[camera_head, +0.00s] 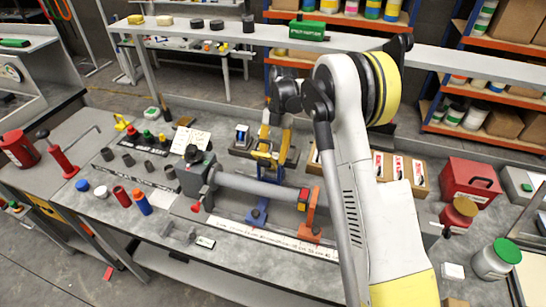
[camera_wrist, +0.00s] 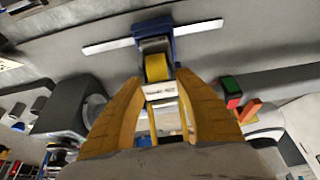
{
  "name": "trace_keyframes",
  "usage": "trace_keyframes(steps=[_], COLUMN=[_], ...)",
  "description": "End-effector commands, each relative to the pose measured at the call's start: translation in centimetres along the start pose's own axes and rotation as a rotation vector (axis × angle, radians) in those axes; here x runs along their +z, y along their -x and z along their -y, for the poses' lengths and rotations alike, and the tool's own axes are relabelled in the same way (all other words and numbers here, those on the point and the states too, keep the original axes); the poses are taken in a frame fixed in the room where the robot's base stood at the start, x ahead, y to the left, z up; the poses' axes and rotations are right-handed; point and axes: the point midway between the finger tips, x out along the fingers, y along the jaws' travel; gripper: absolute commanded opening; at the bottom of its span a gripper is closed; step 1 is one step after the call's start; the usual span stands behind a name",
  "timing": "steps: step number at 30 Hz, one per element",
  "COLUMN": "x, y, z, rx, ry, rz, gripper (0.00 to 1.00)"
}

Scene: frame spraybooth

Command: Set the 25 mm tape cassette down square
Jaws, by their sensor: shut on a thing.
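My gripper (camera_wrist: 161,80) has its two yellow fingers closed in on the tape cassette (camera_wrist: 156,67), which shows as a yellow roll in a blue and grey housing at the fingertips. In the head view my gripper (camera_head: 265,150) points down over the middle of the bench, behind the grey tube. A blue part shows by the fingers there. The lower side of the cassette is hidden, so I cannot tell if it touches anything or sits square.
The grey tube (camera_head: 250,187) lies across the bench beside my gripper, with a blue stand (camera_head: 257,213) and an orange stand (camera_head: 309,232). Small bottles and cups stand at the left. A red box (camera_head: 470,181) is at the right.

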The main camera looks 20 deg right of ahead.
Motion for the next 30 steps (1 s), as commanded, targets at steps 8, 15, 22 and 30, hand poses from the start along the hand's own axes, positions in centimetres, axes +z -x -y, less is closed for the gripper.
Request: trace_keyframes(steps=[8, 15, 22, 30], x=[0.14, 0.12, 0.23, 0.46], y=[-0.32, -0.29, -0.56, -1.09], z=[0.0, 0.0, 0.0, 0.0], rx=[0.0, 0.0, 0.0, 0.0], ry=[0.0, 0.0, 0.0, 0.0], rz=[0.0, 0.0, 0.0, 0.0], gripper=[0.05, 0.05, 0.05, 0.05])
